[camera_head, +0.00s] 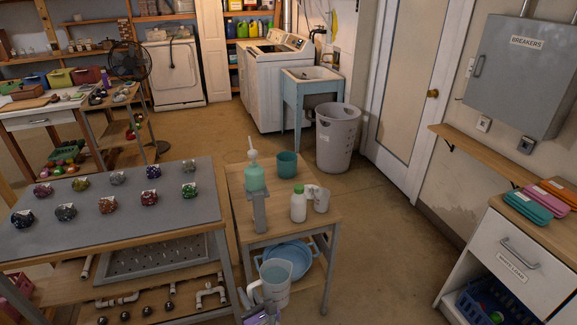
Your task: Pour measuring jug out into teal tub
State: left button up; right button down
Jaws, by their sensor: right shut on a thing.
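The measuring jug (277,284), pale and see-through with a handle on its left, is at the bottom centre, in front of the small wooden table. My right gripper (257,309) is shut on the jug at its lower left, partly cut off by the bottom edge of the view. The jug looks near upright; its contents cannot be made out clearly. The teal tub (287,165) stands upright at the back of the small table, well apart from the jug. My left gripper is not in view.
On the small table (285,222) stand a teal pump bottle (254,178), a grey upright object (260,212), a white bottle with green cap (298,206) and a small white jug (321,201). A blue basin (306,258) sits below. A workbench (140,225) adjoins left; floor is free right.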

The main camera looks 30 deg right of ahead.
aim_at(286, 160)
jog(key=k, duration=0.3)
jog(key=z, duration=2.4)
jog(key=i, duration=1.7)
jog(key=u, duration=2.4)
